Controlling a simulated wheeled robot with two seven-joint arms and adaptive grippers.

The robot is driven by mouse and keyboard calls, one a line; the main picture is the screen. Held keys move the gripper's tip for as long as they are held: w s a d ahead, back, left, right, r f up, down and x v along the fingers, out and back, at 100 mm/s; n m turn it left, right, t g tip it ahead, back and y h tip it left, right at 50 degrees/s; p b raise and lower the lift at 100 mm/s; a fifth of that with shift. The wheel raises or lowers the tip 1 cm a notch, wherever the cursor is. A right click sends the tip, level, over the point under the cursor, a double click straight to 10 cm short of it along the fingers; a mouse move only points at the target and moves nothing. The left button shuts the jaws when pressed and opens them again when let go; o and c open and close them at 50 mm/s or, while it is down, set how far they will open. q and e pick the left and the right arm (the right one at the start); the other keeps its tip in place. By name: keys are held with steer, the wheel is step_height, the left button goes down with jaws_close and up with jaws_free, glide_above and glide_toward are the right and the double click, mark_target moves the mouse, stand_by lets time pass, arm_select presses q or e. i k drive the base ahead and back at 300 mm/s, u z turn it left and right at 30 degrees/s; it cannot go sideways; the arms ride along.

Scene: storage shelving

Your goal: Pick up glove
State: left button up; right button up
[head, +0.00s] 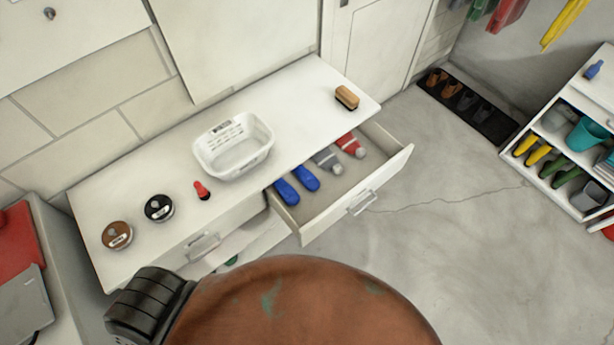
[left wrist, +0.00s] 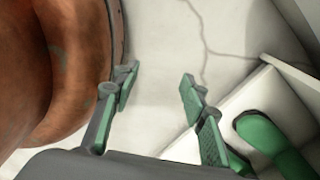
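No thing is plainly a glove. A green rounded item (left wrist: 262,132), too cropped to identify, lies in a white compartment (left wrist: 225,110) at the right of the left wrist view. My left gripper (left wrist: 159,85) is open, with green-padded fingers apart and nothing between them; the green item is to the right of the right finger. In the head view, an open drawer (head: 378,187) holds two blue items (head: 286,191), a grey item (head: 327,159) and a red item (head: 350,145); I cannot tell if any is a glove. My right gripper is not in view.
A white basket (head: 233,148), brush (head: 346,97), small red item (head: 201,190), brown tin (head: 117,235) and black tin (head: 159,208) stand on the white cabinet top (head: 300,100). A shoe rack (head: 571,100) stands at right. The grey floor (head: 470,230) is clear between.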

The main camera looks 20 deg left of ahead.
mark_target(310, 182)
steer(key=z, duration=0.6)
steer(key=k, duration=0.65)
steer(key=u, duration=1.3)
steer(key=i, duration=0.5)
steer(key=u, duration=0.05)
